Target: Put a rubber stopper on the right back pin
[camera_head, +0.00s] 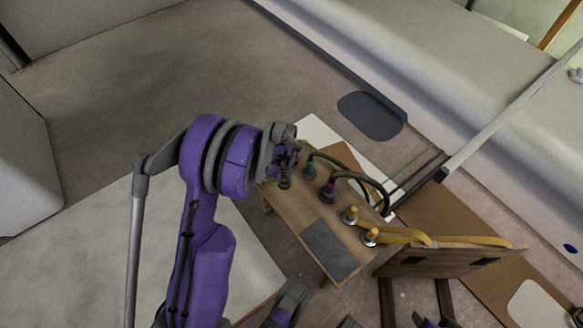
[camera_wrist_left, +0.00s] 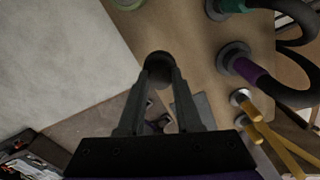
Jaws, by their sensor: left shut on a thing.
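My left gripper (camera_head: 286,176) is shut on a small black rubber stopper (camera_wrist_left: 159,66). In the left wrist view the stopper sits between the fingertips (camera_wrist_left: 160,78), above the brown board. In the head view the gripper is over the board's upper left end, left of the green-collared connector (camera_head: 309,170); whether the stopper touches anything there I cannot tell.
The brown board (camera_head: 291,217) carries a purple-collared connector (camera_head: 328,193) with a thick black hose, close to the left gripper's right. A dark grey pad (camera_head: 330,250) lies at its near end. Yellow hoses (camera_head: 470,241) run right to a wooden panel (camera_head: 430,262). Open floor lies left.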

